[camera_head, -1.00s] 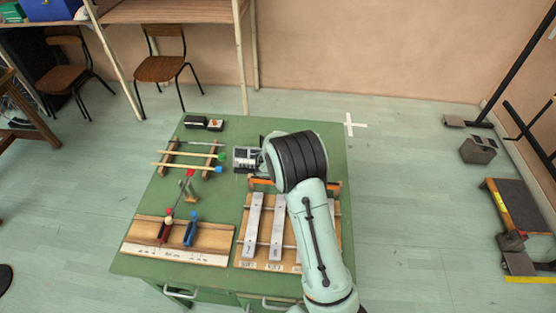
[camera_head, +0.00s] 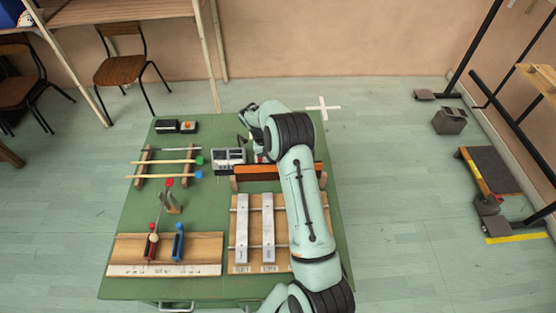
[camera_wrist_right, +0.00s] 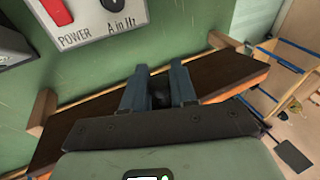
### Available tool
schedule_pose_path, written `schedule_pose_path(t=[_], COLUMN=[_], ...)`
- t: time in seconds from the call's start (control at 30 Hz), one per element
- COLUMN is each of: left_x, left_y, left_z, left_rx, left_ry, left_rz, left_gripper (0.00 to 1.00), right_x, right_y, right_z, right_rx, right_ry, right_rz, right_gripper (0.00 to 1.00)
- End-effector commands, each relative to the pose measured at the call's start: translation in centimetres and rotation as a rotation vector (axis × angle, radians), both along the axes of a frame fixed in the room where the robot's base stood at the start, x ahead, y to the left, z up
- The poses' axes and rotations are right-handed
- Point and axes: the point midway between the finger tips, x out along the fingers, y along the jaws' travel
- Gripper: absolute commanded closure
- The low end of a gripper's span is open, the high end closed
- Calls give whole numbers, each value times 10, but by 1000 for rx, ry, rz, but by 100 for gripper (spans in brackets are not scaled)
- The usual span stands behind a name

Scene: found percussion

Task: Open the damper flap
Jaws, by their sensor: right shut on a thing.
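The damper flap (camera_head: 252,172) is a long bar with an orange face and dark brown wood, set between pale wooden end pieces behind the metal-bar instrument. In the right wrist view its dark brown board (camera_wrist_right: 90,120) runs slantwise across the picture, with an orange lower edge at right. My right gripper (camera_wrist_right: 160,88) is shut on a small dark knob (camera_wrist_right: 160,92) at the middle of the board. In the head view my right forearm and wrist hide the gripper tips. I cannot tell how far the flap is tilted. My left gripper is not in view.
A grey box (camera_head: 228,156) with a red switch stands just behind the flap; the wrist view shows its POWER label. Metal bars (camera_head: 242,228) lie in front. Sticks on a rack (camera_head: 165,162) and a board with red and blue handles (camera_head: 200,245) are at left.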

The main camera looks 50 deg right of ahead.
Motion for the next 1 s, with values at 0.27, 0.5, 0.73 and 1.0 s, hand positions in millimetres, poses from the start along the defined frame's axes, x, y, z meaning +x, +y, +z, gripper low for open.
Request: schedule_pose_path(t=[0.27,0.5,0.73,1.0], left_x=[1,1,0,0], left_y=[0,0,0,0], left_z=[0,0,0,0], left_rx=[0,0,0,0], left_ry=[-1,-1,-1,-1], left_rz=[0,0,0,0], left_gripper=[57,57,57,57], right_x=[1,1,1,2], right_y=[-2,-2,-2,-1], right_z=[0,0,-1,1], right_rx=[26,27,27,27], right_ry=[22,23,24,24], right_rz=[0,0,-1,-1], right_gripper=[100,100,53,53])
